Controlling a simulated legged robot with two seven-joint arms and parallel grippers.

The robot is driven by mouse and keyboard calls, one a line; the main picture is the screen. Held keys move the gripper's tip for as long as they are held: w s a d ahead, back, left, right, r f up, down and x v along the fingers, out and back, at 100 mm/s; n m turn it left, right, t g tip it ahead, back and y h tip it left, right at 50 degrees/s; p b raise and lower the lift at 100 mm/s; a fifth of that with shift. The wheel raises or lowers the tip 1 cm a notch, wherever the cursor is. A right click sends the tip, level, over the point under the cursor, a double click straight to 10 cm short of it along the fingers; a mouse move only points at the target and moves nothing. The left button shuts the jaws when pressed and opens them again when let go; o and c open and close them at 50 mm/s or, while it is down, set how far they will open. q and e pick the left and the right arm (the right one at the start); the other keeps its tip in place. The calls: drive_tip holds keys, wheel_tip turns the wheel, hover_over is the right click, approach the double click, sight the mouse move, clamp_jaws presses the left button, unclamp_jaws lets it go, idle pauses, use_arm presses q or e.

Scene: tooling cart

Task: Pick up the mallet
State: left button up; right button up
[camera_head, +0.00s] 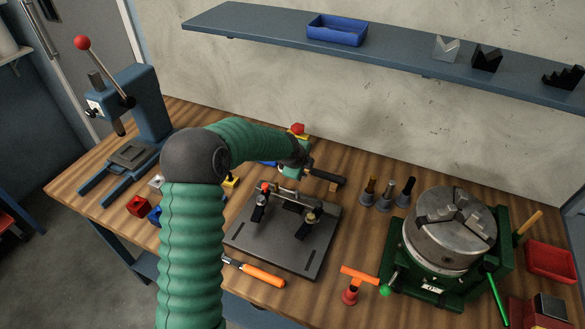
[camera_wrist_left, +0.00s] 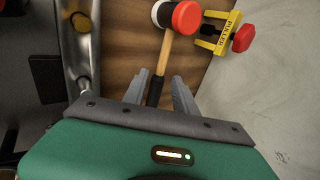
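The mallet (camera_wrist_left: 166,50) shows in the left wrist view with a red and white head, a wooden shaft and a black grip. My left gripper (camera_wrist_left: 159,82) is open, its two grey fingers on either side of the black grip with gaps showing. I cannot tell how far above the grip the fingertips are. In the head view my left gripper (camera_head: 292,171) is over the back of the bench, behind the fixture plate. My arm hides the mallet's head there. My right gripper is in neither view.
A yellow puller (camera_wrist_left: 222,35) with a red knob lies beside the mallet's head, near the wall. The fixture plate (camera_head: 270,243) stands in front. A press (camera_head: 147,105) is at left, a chuck (camera_head: 450,250) on a green base at right. A shelf (camera_head: 400,62) runs above.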

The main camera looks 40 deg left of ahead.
sight(313, 171)
use_arm(q)
drive_tip(key=w+d+f, duration=0.2)
drive_tip(key=shift+w+d+f, duration=0.25)
drive_tip(key=shift+d, duration=0.15)
drive_tip(key=a+f, duration=0.2)
drive_tip(key=shift+w+a, duration=0.3)
drive_tip(key=shift+w, duration=0.1)
drive_tip(key=shift+c, duration=0.2)
drive_tip(key=shift+a, duration=0.1)
drive_tip(key=shift+c, duration=1.3)
drive_tip(key=shift+r, duration=0.1)
drive_tip(key=shift+c, duration=1.2)
drive_tip(key=shift+d+r, duration=0.1)
drive_tip(key=shift+d, duration=0.3)
clamp_jaws()
drive_tip(key=shift+d+r, duration=0.15)
drive_tip(key=shift+d, duration=0.35)
drive_tip(key=shift+a+f, duration=0.2)
drive_tip(key=shift+a, duration=0.45)
drive_tip(key=shift+d+r, duration=0.2)
drive_tip(key=shift+d, duration=0.25)
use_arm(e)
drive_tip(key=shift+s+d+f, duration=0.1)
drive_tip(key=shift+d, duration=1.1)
